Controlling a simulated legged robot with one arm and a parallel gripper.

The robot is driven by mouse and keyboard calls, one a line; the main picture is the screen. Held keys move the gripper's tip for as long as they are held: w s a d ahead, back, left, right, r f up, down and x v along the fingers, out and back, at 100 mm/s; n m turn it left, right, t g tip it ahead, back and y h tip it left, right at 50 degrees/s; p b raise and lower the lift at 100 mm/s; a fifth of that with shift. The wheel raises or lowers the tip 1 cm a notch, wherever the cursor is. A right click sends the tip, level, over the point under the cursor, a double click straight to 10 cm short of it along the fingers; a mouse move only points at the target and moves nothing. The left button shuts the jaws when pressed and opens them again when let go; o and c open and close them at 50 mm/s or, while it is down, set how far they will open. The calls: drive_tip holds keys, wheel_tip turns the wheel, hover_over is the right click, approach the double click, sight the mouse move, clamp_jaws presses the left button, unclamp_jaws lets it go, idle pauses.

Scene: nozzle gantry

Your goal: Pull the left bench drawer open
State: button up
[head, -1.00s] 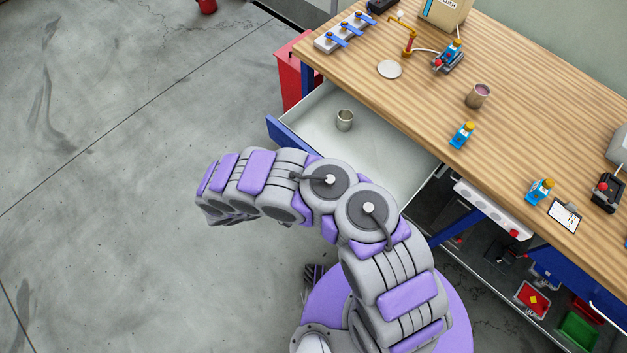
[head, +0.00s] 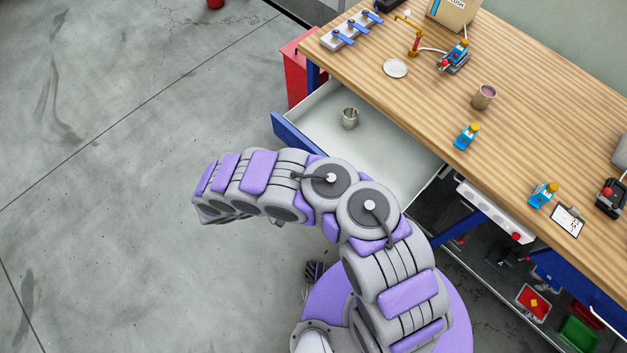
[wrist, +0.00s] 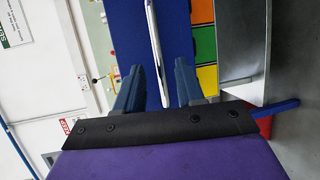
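The left bench drawer (head: 385,150) stands well out from under the wooden bench top in the head view, its pale inside showing. Its blue front (head: 290,132) is partly hidden by my arm. A small metal cup (head: 349,118) stands inside. In the wrist view a silver bar handle (wrist: 154,35) runs along a blue panel (wrist: 175,30). My gripper (wrist: 158,85) has its two blue-grey fingers apart, one on each side of the handle with gaps between. I cannot tell how deep the handle sits between them. The gripper does not show in the head view.
The bench top (head: 400,100) holds a mug (head: 483,97), a plate (head: 395,68), small bottles and a clipboard (head: 567,220). A red cabinet (head: 297,75) stands beyond the drawer. A lower shelf with bins is at right. The floor at left is clear.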

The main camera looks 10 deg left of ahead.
drive_tip(key=v, duration=1.4)
drive_tip(key=shift+p, duration=0.3)
drive_tip(key=shift+s+a+f, duration=0.1)
drive_tip(key=shift+a, duration=0.05)
